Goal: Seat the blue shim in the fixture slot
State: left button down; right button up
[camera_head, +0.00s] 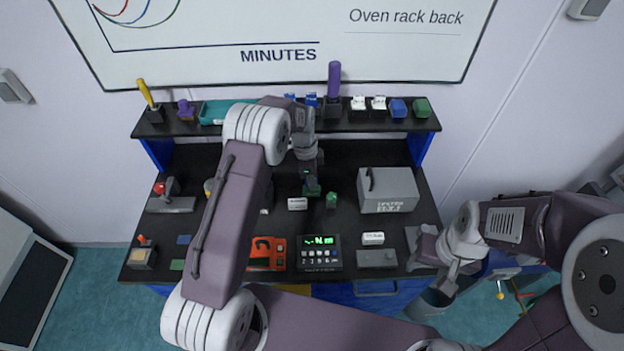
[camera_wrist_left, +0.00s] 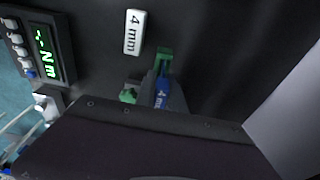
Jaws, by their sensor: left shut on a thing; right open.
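The blue shim (camera_wrist_left: 162,95), marked "4 mm", sits between the fingers of my left gripper (camera_wrist_left: 164,88) in the left wrist view. That gripper (camera_head: 311,180) is shut on it, low over the middle of the black bench. A green piece (camera_wrist_left: 165,56) lies right at the fingertips; whether the shim touches it I cannot tell. A second green block (camera_head: 331,200) stands just to the right in the head view. Which part is the fixture slot is not clear; the fingers hide part of the spot. My right gripper (camera_head: 419,247) is open and empty at the bench's right edge.
A white "4 mm" label block (camera_wrist_left: 134,32) lies close to the shim. A grey box (camera_head: 388,190) stands to the right, and a torque display (camera_head: 320,253) in front. A red-orange block (camera_head: 266,254) is left of it. A shelf (camera_head: 240,128) spans the back.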

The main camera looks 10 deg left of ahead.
pick_arm(q)
jog(key=shift+f+b, duration=0.35)
jog(key=shift+f, duration=0.25)
jog(key=c, duration=1.3)
grip_release()
jog(key=shift+c, duration=0.2)
jog(key=shift+r, duration=0.1)
jog(key=shift+r, duration=0.35)
jog(key=r+b, duration=0.1)
jog(key=r, duration=0.4)
jog(key=a+r+b, duration=0.1)
jog(key=r, duration=0.2)
jog(key=shift+s+r+b, duration=0.15)
jog(key=shift+s+b, duration=0.05)
jog(key=shift+b, duration=0.15)
